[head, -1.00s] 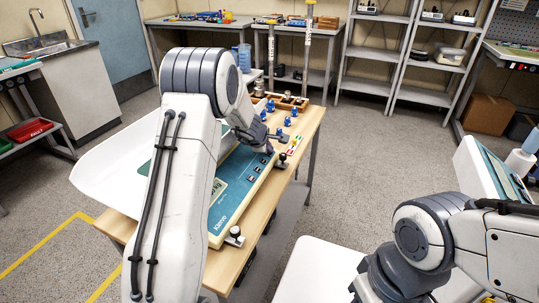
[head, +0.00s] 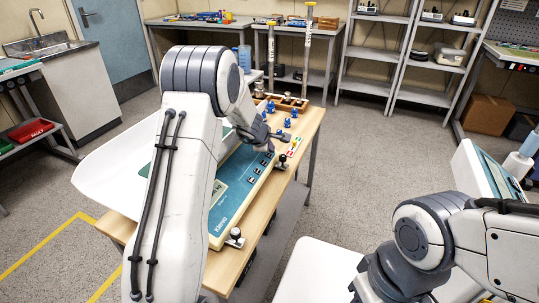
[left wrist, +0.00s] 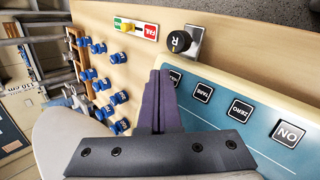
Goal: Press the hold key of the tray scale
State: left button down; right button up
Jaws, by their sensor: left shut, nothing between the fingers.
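The tray scale stands on a wooden table, with a white tray (head: 112,165) and a teal front panel (head: 225,204). In the left wrist view its panel shows the ON key (left wrist: 288,134), the ZERO key (left wrist: 240,109) and the TARE key (left wrist: 202,92). A fourth key (left wrist: 175,78) is partly hidden beside my fingers, its label only partly readable. My left gripper (left wrist: 160,73) is shut and empty, its dark fingertips at the panel's end next to that key. It also shows in the head view (head: 271,148). Whether the tips touch the panel cannot be told. My right gripper is out of view.
A black knob (left wrist: 178,42) stands beside the panel, near a green, yellow and red label strip (left wrist: 136,28). Several blue pieces (left wrist: 98,83) stand on the table beyond the scale. Shelves (head: 405,60) stand behind, with open floor between.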

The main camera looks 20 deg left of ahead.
pick_arm(q)
jog(key=r+p, duration=0.1)
jog(key=d+r+p, duration=0.1)
jog(key=r, duration=0.1)
jog(key=d+r+p, duration=0.1)
jog(key=p, duration=0.1)
jog(key=shift+r, duration=0.3)
dwell(0.6)
